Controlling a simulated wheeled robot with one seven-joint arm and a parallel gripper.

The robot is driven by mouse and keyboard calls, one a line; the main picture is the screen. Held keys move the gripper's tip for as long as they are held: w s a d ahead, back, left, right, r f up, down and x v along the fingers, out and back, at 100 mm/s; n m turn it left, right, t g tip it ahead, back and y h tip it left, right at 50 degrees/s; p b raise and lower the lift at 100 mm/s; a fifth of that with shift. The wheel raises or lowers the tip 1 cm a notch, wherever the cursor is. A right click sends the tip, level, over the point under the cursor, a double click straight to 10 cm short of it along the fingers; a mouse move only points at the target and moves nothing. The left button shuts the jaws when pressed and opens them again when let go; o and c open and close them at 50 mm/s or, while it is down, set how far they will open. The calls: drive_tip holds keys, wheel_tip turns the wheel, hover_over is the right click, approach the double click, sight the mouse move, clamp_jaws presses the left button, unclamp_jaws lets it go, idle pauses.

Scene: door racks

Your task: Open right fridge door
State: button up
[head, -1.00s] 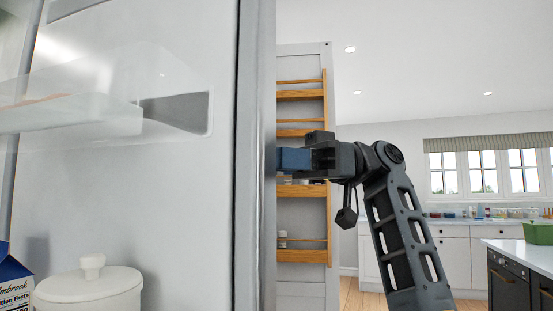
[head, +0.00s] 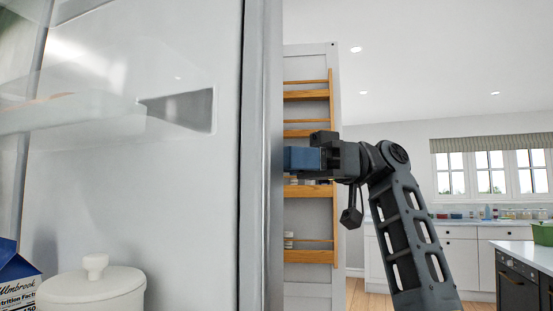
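The open fridge interior fills the left side of the head view, with its pale side wall (head: 185,200) and metallic front edge (head: 262,160). Beyond that edge stands a tall pale panel (head: 308,60) with wooden racks (head: 310,190) on its face. My gripper (head: 302,159) reaches left in front of the racks at mid-height. Its blue end meets the fridge edge in the picture, and its fingertips are not clearly seen. I cannot tell whether it touches the door or holds anything.
A white lidded canister (head: 90,290) and a blue-and-white carton (head: 15,280) stand in the fridge, below a clear shelf (head: 70,112). Small jars sit on the racks. A counter with white cabinets (head: 458,262) and a dark island (head: 520,285) stand at the right. Wooden floor shows between.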

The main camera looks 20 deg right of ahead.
drive_tip(key=w+d, duration=0.1)
drive_tip(key=d, duration=0.6)
drive_tip(key=shift+d+b, duration=0.25)
drive_tip(key=shift+b, duration=0.2)
drive_tip(key=shift+w, duration=0.1)
